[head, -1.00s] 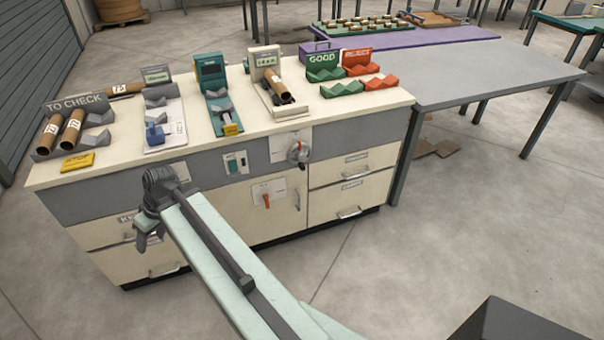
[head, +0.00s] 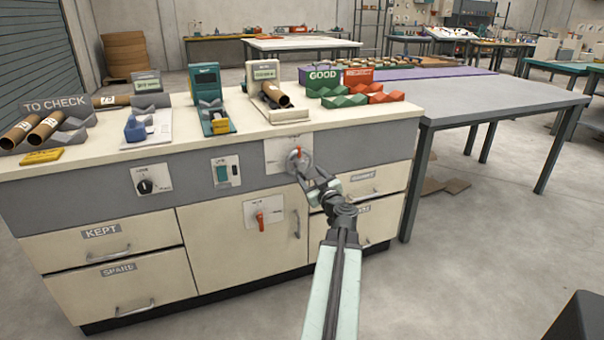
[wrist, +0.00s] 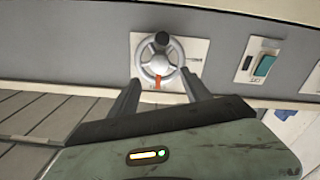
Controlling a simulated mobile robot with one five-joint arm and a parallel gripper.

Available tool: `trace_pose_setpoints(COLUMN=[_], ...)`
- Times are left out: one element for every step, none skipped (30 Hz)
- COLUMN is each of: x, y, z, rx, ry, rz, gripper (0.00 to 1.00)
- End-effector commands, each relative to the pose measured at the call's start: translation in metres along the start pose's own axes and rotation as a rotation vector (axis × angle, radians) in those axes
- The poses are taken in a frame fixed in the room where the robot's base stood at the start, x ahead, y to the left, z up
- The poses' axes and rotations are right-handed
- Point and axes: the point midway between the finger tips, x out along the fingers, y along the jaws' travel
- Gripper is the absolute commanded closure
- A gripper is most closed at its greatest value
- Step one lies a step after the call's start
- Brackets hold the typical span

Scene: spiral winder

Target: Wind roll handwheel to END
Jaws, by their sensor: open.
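The roll handwheel (head: 297,160) is a small grey spoked wheel on a white plate (head: 277,152) on the cabinet's grey front band. In the wrist view the handwheel (wrist: 158,63) shows a dark knob (wrist: 162,39) at its top and a red mark (wrist: 157,84) at its lower edge. My gripper (head: 316,181) is open and empty, just below and to the right of the wheel in the head view. In the wrist view its two fingers (wrist: 158,86) point at the wheel from below, one on each side. I cannot tell whether they touch it.
A black knob (head: 146,186), a teal switch (head: 223,173) and a red lever (head: 260,219) sit on the cabinet front. Gauges, tubes and GOOD and red bins (head: 375,93) stand on top. A grey table (head: 490,98) is at the right.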

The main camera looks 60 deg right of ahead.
Motion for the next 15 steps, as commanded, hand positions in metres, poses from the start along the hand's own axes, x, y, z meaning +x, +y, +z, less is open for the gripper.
trace_pose_setpoints(x=[0.007, 0.011, 0.018, 0.024, 0.03, 0.038, 0.044, 0.049, 0.057, 0.062, 0.066, 0.07, 0.071, 0.072, 0.073], y=[0.001, 0.001, 0.001, 0.001, 0.001, 0.001, 0.001, 0.001, 0.001, 0.001, 0.0, 0.0, 0.0, 0.0, 0.0], z=[0.0, 0.0, 0.0, 0.0, 0.0, 0.0, 0.0, 0.0, 0.001, 0.001, 0.0, 0.0, 0.0, 0.0, 0.0], rx=[0.0, 0.0, 0.0, 0.0, 0.0, 0.001, 0.001, 0.001, 0.001, 0.001, 0.001, 0.001, 0.001, 0.001, 0.001], ry=[0.0, 0.0, 0.0, 0.0, 0.0, 0.0, 0.0, 0.0, 0.0, 0.0, 0.0, 0.0, 0.0, 0.0, 0.0], rz=[-0.001, -0.001, -0.001, -0.002, -0.002, -0.003, -0.003, -0.003, -0.002, -0.002, -0.003, -0.003, -0.003, -0.002, -0.002], gripper=[0.44, 0.44, 0.44, 0.44, 0.44, 0.44, 0.44, 0.44, 0.44, 0.44, 0.44, 0.44, 0.44, 0.44, 0.44])
